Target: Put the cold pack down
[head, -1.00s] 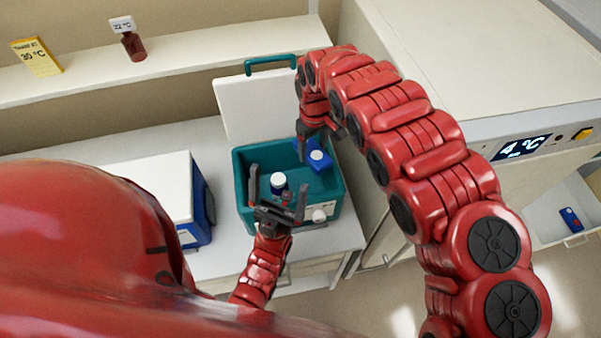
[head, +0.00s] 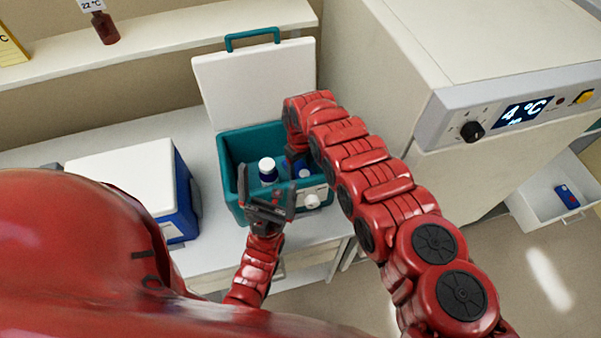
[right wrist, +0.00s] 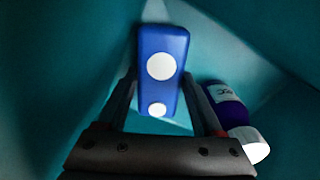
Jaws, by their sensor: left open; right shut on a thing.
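The cold pack (right wrist: 162,50) is a blue block with white round spots. My right gripper (right wrist: 160,88) is shut on it inside the teal cooler box (head: 232,160), low between the walls. In the head view my right arm hides most of the pack and the gripper. A dark blue bottle with a white cap (head: 267,166) stands in the box, left of the right gripper; in the right wrist view a bottle (right wrist: 226,103) is at the right, apart from the pack. My left gripper (head: 267,190) is open and empty at the box's front side.
The box's white lid (head: 255,85) stands open behind it. A blue cooler with a white lid (head: 120,175) is at left. A shelf (head: 180,40) with a brown bottle (head: 105,28) runs behind. A cabinet reading 4 °C (head: 522,113) and an open drawer (head: 540,205) are at right.

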